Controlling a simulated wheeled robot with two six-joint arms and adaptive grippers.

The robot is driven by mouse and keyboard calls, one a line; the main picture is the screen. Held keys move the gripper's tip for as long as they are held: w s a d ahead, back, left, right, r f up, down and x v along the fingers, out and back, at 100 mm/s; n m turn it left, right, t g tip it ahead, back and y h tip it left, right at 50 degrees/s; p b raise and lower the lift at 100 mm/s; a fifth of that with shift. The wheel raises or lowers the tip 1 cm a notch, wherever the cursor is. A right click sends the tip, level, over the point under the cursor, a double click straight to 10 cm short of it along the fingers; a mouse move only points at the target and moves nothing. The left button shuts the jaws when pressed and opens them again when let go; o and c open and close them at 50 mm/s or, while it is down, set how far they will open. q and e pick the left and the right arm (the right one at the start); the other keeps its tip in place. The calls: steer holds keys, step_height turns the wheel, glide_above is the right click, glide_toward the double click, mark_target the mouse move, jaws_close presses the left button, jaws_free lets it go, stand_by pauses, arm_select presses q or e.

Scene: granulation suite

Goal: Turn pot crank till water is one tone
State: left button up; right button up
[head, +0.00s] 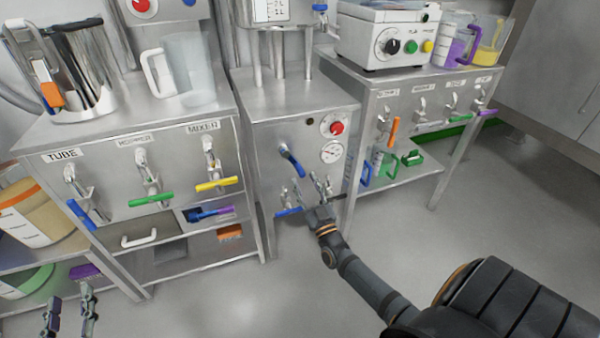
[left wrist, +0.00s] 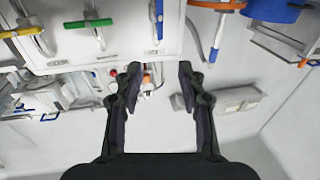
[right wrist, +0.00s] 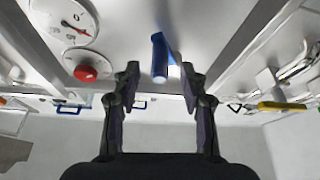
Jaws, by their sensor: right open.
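The middle steel cabinet (head: 262,125) carries a blue-handled crank (head: 292,161) on its front, left of a red button and a dial gauge. My right gripper (head: 321,186) is open in front of this cabinet, lower and to the right of the crank in the head view. In the right wrist view, the blue crank handle (right wrist: 160,58) shows between and beyond the open fingertips (right wrist: 160,74); I cannot tell whether they touch. My left gripper (head: 68,305) is open and empty at the lower left, also open in the left wrist view (left wrist: 157,72). No water surface is clearly visible inside the pot.
The left bench (head: 110,135) has valves with blue, green and yellow handles. The right bench (head: 345,72) bears a white device (head: 385,40) and jugs with purple and yellow contents. The red button (head: 337,127) and gauge (head: 331,152) are close to the crank. The floor in front is clear.

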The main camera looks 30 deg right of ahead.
mark_target(300, 170)
arm_select(q)
step_height(300, 170, up, 13)
steer(key=s+t+b, duration=0.1)
steer(key=s+t, duration=0.1)
steer(key=t, duration=0.4)
steer(key=shift+m+h, duration=0.3)
steer(key=shift+h, duration=0.1)
arm_select(e)
steer(key=x, duration=0.5)
arm_select(q)
steer(key=shift+s, duration=0.1)
arm_select(e)
steer(key=shift+r, duration=0.1)
arm_select(q)
steer(key=shift+f, duration=0.1)
arm_select(e)
jaws_close()
